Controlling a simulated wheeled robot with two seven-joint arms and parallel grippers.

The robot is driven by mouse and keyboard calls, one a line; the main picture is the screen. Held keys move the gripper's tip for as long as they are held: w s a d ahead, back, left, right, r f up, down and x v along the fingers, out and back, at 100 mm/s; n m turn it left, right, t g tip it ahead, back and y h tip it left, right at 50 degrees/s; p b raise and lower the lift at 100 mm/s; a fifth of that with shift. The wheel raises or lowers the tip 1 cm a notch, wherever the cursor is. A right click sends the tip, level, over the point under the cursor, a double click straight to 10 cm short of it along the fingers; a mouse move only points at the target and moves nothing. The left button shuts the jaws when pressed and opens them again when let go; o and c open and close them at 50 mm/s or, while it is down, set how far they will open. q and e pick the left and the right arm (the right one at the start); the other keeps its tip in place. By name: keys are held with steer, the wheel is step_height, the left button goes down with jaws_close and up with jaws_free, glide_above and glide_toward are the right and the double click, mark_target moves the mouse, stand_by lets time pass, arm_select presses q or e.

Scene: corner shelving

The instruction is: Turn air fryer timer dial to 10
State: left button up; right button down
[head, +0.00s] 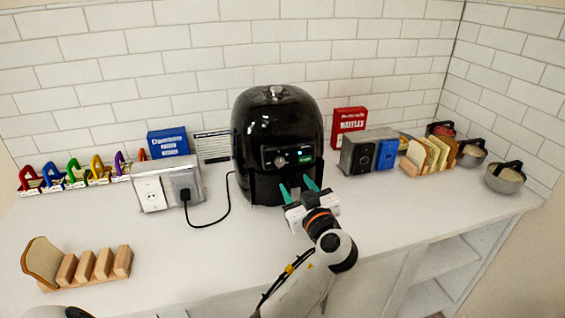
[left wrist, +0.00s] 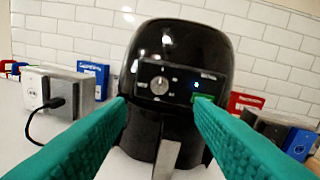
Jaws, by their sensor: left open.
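The black air fryer (head: 277,140) stands on the white counter against the tiled wall. Its control panel (head: 288,158) faces me and carries a silver timer dial (head: 279,161) on the left and a green patch on the right. In the left wrist view the dial (left wrist: 159,85) shows clearly, with a small blue light to its right; its markings are too small to read. My left gripper (head: 299,190) is open and empty, in front of the fryer and below the panel. Its green fingers (left wrist: 160,122) frame the fryer's lower front, apart from the dial. My right gripper is not in view.
A socket box (head: 168,187) with a plugged-in black cord stands left of the fryer. A metal box (head: 362,152) and bread slices (head: 430,153) stand to the right. A wooden rack (head: 93,265) with bread lies front left. The counter before the fryer is clear.

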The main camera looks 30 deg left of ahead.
mark_target(281, 164)
arm_select(q)
steer(key=p+x, duration=0.2)
steer(key=x, duration=0.6)
steer(key=shift+a, duration=0.15)
steer(key=shift+w+a+f+p, duration=0.1)
steer(key=shift+w+a+p, duration=0.25)
steer(key=shift+w+a, duration=0.15)
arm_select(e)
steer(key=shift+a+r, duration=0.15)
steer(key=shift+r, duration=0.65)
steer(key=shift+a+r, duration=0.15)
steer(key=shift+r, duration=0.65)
arm_select(q)
steer(key=shift+c, duration=0.6)
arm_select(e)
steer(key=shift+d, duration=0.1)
arm_select(q)
steer(key=c, duration=0.9)
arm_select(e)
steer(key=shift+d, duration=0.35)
